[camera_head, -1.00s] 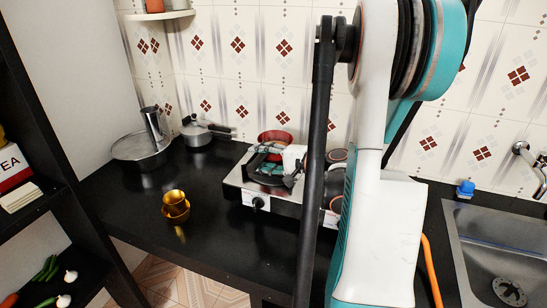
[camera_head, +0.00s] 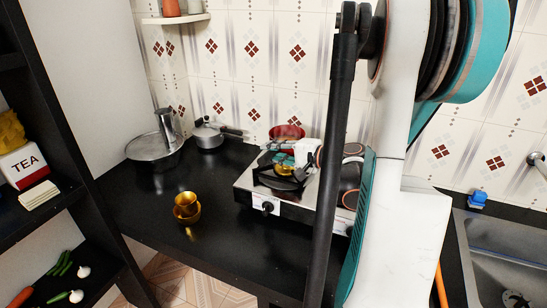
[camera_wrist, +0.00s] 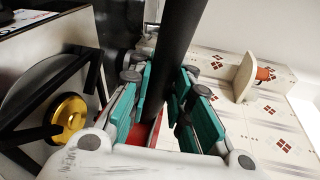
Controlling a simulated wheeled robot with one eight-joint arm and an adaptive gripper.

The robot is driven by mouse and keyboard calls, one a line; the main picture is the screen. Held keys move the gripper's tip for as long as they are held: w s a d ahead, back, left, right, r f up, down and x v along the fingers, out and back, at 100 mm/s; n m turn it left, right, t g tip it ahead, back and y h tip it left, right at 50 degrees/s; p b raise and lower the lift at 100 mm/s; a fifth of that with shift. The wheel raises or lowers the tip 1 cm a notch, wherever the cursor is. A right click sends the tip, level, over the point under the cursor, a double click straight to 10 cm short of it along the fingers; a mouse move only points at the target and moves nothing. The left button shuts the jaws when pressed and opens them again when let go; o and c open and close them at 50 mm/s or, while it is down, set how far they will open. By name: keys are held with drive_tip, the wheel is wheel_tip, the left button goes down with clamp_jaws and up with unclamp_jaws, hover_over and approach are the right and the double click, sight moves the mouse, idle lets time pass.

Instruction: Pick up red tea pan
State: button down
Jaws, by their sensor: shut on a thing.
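The red tea pan (camera_head: 287,132) is in the head view at the back of the stove (camera_head: 252,191), near the tiled wall. My gripper (camera_head: 281,158) is in front of the pan, over the left burner. In the wrist view my gripper's teal-padded fingers (camera_wrist: 163,98) are closed around the pan's long black handle (camera_wrist: 183,42). A strip of the red pan body (camera_wrist: 143,132) shows between the fingers. The pan's lower part is hidden by my gripper in the head view, so any gap beneath it cannot be told.
The golden burner cap (camera_wrist: 68,117) and black grate lie beside my gripper in the wrist view. A gold cup and bowl (camera_head: 187,207), a lidded pan (camera_head: 154,148) and a grey cooker (camera_head: 208,136) stand left. The counter front is clear. A sink (camera_head: 485,262) is right.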

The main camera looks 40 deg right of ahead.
wheel_tip(320, 180, up, 16)
drive_tip(key=p, duration=0.5)
drive_tip(key=c, duration=2.1)
unclamp_jaws()
clamp_jaws()
